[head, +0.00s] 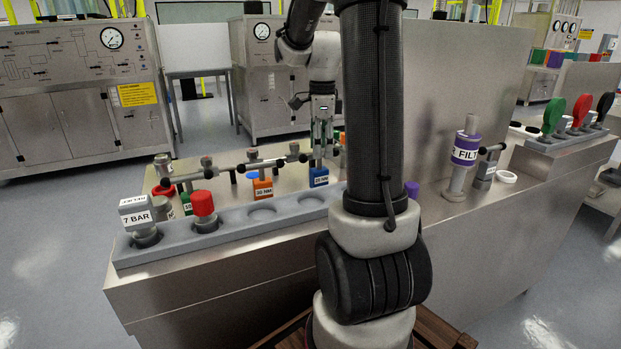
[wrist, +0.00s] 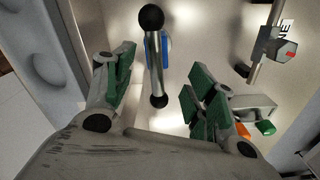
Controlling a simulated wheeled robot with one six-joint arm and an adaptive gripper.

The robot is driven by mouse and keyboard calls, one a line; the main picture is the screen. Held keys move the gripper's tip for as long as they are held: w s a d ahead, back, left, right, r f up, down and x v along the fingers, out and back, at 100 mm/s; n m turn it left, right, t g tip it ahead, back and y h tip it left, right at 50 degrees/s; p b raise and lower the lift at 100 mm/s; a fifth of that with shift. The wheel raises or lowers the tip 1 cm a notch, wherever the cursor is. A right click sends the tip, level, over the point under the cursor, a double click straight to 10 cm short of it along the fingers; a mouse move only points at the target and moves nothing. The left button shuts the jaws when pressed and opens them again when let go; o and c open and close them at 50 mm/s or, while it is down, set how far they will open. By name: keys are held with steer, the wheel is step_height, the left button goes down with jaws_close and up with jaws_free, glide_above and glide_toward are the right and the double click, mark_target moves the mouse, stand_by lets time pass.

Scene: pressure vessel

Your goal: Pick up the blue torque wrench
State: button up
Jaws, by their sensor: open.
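The blue torque wrench stands on the metal bench in the head view, with its blue labelled block (head: 318,177) low down. In the wrist view its grey bar with black ball ends (wrist: 155,55) runs up the picture, with blue (wrist: 165,50) showing behind it. My gripper (head: 322,148) is above the blue block, pointing down. In the wrist view my gripper (wrist: 160,95) is open, its green-padded fingers on either side of the bar's lower end. I see a gap on both sides and no contact. My gripper hides the wrench's upper part in the head view.
An orange-block wrench (head: 263,188) stands to the left, with a green one (head: 187,204) beyond. A grey rack (head: 235,224) with round recesses runs along the front edge, holding a red-capped part (head: 204,207) and a 7 BAR part (head: 139,218). A purple-banded filter (head: 464,155) stands right.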

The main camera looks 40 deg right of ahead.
mark_target(320, 169)
steer(key=f, duration=0.8)
steer(key=shift+s+a, duration=0.15)
steer(key=shift+a, duration=0.15)
steer(key=shift+r, duration=0.1)
jaws_close()
